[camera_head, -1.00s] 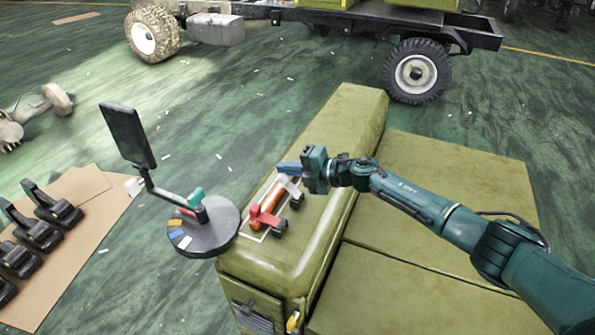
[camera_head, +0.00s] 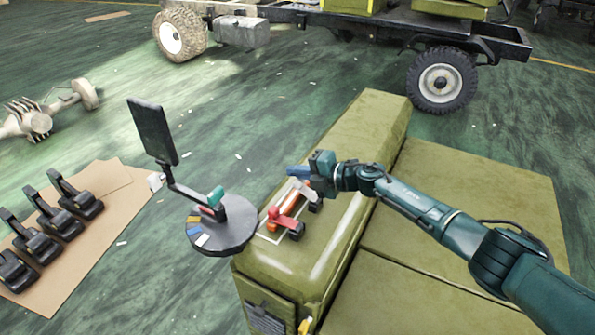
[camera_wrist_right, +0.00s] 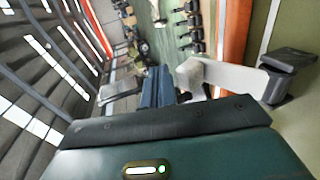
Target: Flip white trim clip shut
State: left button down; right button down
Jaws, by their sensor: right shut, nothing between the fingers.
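The white trim clip (camera_head: 303,190) is on top of the olive hood, at the far end of an orange bar (camera_head: 289,204). In the right wrist view its white arm (camera_wrist_right: 235,77) reaches left from a dark block (camera_wrist_right: 288,76) and crosses in front of the orange bar. I cannot tell whether it is fully closed. My right gripper (camera_head: 296,171) is shut and empty, its blue fingers just behind the clip. In the wrist view the fingers (camera_wrist_right: 158,87) show close to the clip arm's left end; contact is unclear. My left gripper is not in view.
A red clip (camera_head: 286,219) sits at the bar's near end. A round dark tray (camera_head: 222,235) with coloured pieces and a black screen (camera_head: 153,131) stands left of the hood (camera_head: 372,122). Several black parts lie on cardboard (camera_head: 92,247) on the floor.

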aim_at(305, 190)
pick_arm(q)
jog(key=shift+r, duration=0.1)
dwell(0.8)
